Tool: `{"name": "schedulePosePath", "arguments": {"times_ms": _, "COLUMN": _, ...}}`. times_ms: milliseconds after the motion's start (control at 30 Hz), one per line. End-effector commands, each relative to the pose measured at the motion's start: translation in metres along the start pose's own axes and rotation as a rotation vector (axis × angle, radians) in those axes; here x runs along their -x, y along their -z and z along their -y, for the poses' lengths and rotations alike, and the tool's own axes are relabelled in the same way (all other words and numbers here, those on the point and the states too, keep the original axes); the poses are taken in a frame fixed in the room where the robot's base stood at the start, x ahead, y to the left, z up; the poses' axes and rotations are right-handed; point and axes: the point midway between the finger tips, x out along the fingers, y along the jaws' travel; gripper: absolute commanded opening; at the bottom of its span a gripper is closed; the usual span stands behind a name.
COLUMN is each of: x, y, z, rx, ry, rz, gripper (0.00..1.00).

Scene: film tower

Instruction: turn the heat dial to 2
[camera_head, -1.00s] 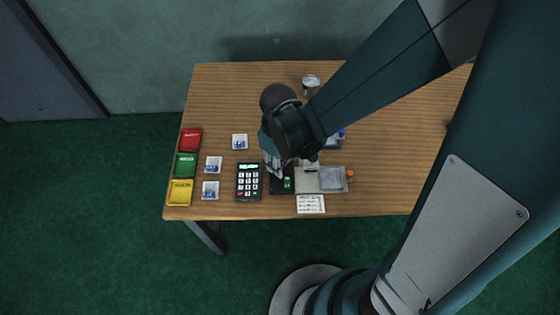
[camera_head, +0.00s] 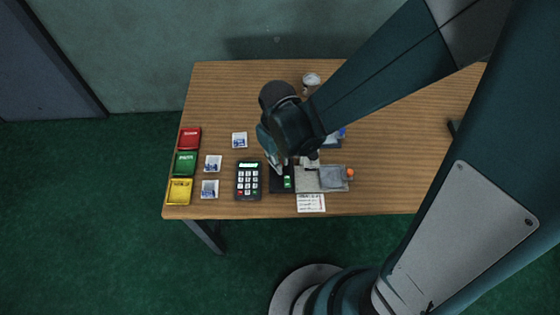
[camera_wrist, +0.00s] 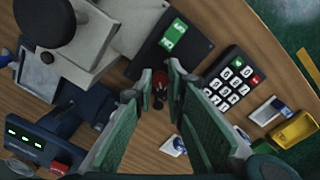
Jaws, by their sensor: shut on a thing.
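My gripper (camera_wrist: 163,80) is shut on a small red and dark thing (camera_wrist: 160,87) between its fingertips in the wrist view. It seems to be the heat dial, but the fingers hide most of it. No mark or number on it can be read. A black box (camera_wrist: 190,50) with a lit green display (camera_wrist: 173,38) lies just beyond the fingertips. In the head view my gripper (camera_head: 279,163) points down at the far end of this box (camera_head: 276,184), and my wrist covers the spot.
A calculator (camera_head: 248,180) stands left of the box. A grey machine (camera_head: 308,180) and a printed sheet (camera_head: 311,202) are to its right. A dark blue device (camera_wrist: 65,120) with green lights stands close to my fingers. Red (camera_head: 189,138), green (camera_head: 185,163) and yellow (camera_head: 180,191) bins line the left edge.

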Motion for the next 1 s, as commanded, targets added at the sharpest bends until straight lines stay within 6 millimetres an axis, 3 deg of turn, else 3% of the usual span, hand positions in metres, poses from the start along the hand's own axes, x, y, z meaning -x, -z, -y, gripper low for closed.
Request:
{"name": "schedulePosePath", "arguments": {"times_ms": 400, "x": -0.0003, "y": 0.0001, "z": 0.0008, "rx": -0.226, "ry": 0.001, "rz": 0.007, "gripper": 0.02}}
{"name": "schedulePosePath", "arguments": {"times_ms": 900, "x": 0.0, "y": 0.0002, "z": 0.0009, "rx": -0.257, "ry": 0.001, "rz": 0.008, "gripper": 0.02}}
{"name": "schedulePosePath", "arguments": {"times_ms": 933, "x": 0.0, "y": 0.0002, "z": 0.001, "rx": -0.257, "ry": 0.001, "rz": 0.008, "gripper": 0.18}}
{"name": "schedulePosePath", "arguments": {"times_ms": 1000, "x": 0.0, "y": 0.0002, "z": 0.0009, "rx": -0.257, "ry": 0.001, "rz": 0.008, "gripper": 0.27}}
